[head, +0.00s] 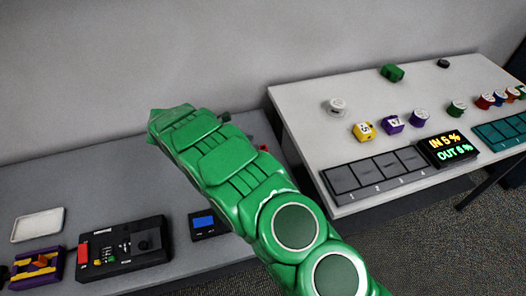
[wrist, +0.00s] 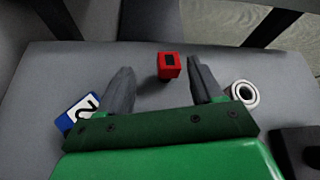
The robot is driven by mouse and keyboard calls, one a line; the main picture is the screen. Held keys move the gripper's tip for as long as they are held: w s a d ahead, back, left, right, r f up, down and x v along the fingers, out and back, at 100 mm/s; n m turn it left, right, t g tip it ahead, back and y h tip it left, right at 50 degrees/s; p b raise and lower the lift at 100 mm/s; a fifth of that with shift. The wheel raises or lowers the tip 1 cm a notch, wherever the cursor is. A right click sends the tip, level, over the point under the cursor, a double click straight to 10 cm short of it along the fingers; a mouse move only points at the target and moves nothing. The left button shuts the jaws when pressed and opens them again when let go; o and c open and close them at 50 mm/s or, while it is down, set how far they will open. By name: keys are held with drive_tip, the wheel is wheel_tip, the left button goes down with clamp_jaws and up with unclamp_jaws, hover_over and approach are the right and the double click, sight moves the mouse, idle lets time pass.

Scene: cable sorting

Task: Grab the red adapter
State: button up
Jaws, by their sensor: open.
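The red adapter (wrist: 169,66) is a small red block with a dark square opening on its top face. In the wrist view it lies on the grey table, in line with the gap between my fingers and slightly beyond the fingertips. My gripper (wrist: 159,74) is open, with two dark fingers spread to either side and nothing held. No finger appears to touch the adapter. In the head view my green arm covers most of this spot; only a small red bit (head: 264,147) shows beside it, and I cannot tell whether it is the adapter.
A blue-and-white block (wrist: 80,110) marked 2 lies by the left finger. A white ring-shaped piece (wrist: 244,93) lies right of the right finger. The head view shows a black device (head: 124,248) on the grey table and a white table (head: 300,110) with several coloured pieces at right.

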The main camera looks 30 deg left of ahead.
sight(263, 147)
drive_tip(key=d+f, duration=0.1)
drive_tip(key=w+d+f, duration=0.1)
drive_tip(key=d, duration=0.1)
drive_tip(key=shift+w+d+f, duration=0.3)
drive_tip(key=shift+d+f, duration=0.05)
drive_tip(key=shift+f, duration=0.05)
drive_tip(key=shift+w+d+f, duration=0.3)
drive_tip(key=shift+w+d, duration=0.1)
drive_tip(key=shift+d, duration=0.05)
drive_tip(key=c, duration=1.1)
